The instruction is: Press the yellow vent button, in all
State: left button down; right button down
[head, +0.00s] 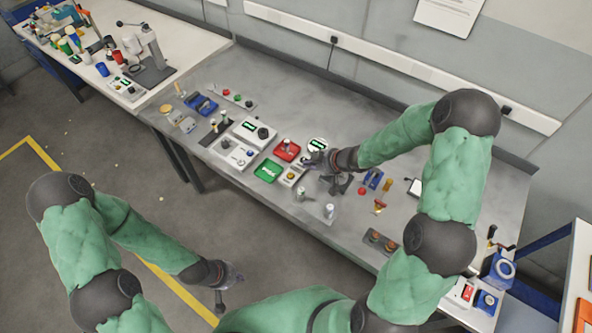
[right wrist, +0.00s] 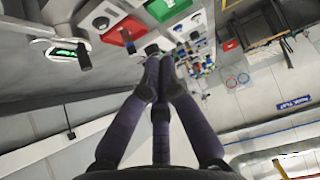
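My left gripper (head: 229,287) hangs over the floor in front of the bench, fingers apart and empty.
A red tray (head: 287,150) and a green tray (head: 267,171) lie beside the right gripper. A white box with a green display (head: 316,145) is just behind it. Small cylinders (head: 300,194) stand in front. A second table (head: 185,37) is at back left.

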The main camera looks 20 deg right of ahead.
jog(key=b, duration=0.3)
send_over(292, 178)
notch_tip(292, 178, down, 7)
jog(key=shift+s+d+r, duration=0.1)
jog(key=shift+s+d, duration=0.05)
jog(key=shift+w+f+b, duration=0.2)
jog(key=shift+f+b, duration=0.2)
jog(key=shift+f, duration=1.7)
